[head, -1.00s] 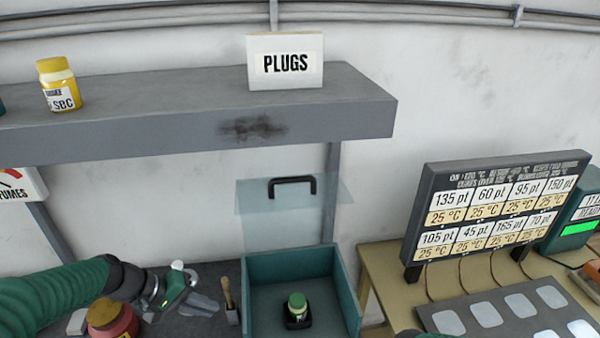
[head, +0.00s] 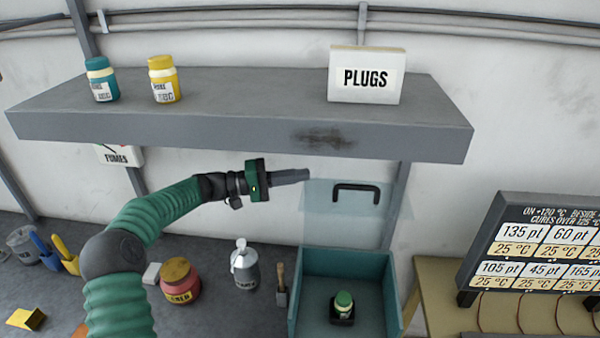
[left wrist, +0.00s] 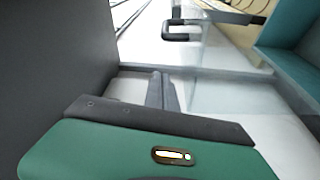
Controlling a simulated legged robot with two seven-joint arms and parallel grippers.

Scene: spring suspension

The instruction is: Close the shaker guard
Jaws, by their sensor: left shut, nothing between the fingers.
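The shaker guard (head: 326,200) is a clear panel with a black handle (head: 357,190), standing raised above the back of the teal shaker box (head: 392,290). A small green-capped jar (head: 343,304) stands in a dark holder inside the box. My left gripper (head: 306,174) is shut and empty, pointing right, just left of the guard's upper edge and apart from the handle. In the left wrist view my fingers (left wrist: 162,92) point toward the guard, with the handle (left wrist: 180,32) beyond them and the box (left wrist: 290,60) at the right. My right gripper is not in view.
A grey shelf (head: 230,124) with jars and a PLUGS sign (head: 366,76) overhangs just above my left gripper. A red jar (head: 180,284), a grey bottle (head: 245,266) and a brush (head: 281,284) stand left of the box. A display board (head: 540,250) stands right.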

